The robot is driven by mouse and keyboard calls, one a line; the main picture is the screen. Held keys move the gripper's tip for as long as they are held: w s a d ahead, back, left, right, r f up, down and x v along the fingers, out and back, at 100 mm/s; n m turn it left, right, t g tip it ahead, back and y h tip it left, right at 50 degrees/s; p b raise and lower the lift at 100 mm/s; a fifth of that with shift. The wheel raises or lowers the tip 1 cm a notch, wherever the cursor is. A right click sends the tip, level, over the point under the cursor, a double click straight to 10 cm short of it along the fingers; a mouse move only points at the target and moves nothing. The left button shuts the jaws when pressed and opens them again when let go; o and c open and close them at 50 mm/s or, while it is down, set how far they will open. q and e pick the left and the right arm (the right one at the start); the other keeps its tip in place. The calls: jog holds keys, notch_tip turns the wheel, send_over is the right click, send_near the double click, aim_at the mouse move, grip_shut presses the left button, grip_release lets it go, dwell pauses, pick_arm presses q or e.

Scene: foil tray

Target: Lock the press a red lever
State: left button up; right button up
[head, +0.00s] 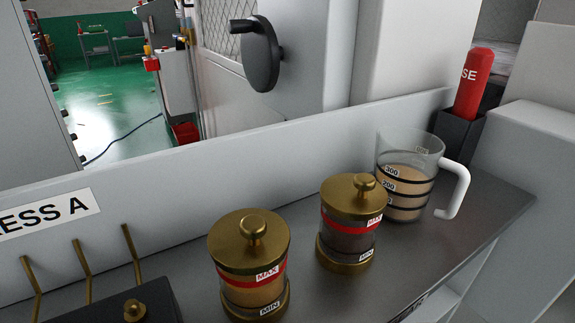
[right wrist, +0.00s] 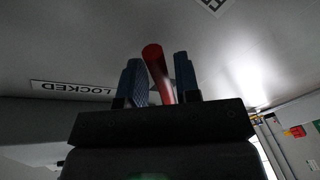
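The red lever (right wrist: 158,72) shows in the right wrist view as a tilted red rod with a round end. It stands between the two blue-grey fingers of my right gripper (right wrist: 160,78). It leans close to the right-hand finger low down, and a small gap shows on its left side. I cannot tell whether the fingers grip it. A white label reading LOCKED (right wrist: 72,90) appears upside down on the grey surface to the left. A label ending in "ESS A" (head: 46,213) is on the panel at the left of the head view. My left gripper is not in view.
Two brass-lidded jars (head: 249,255) (head: 350,215) and a glass measuring mug (head: 404,178) stand on the dark shelf (head: 330,297). A red-handled item (head: 473,85) sits in a dark holder. A black hand knob (head: 260,55) juts from the machine behind.

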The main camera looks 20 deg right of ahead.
grip_shut()
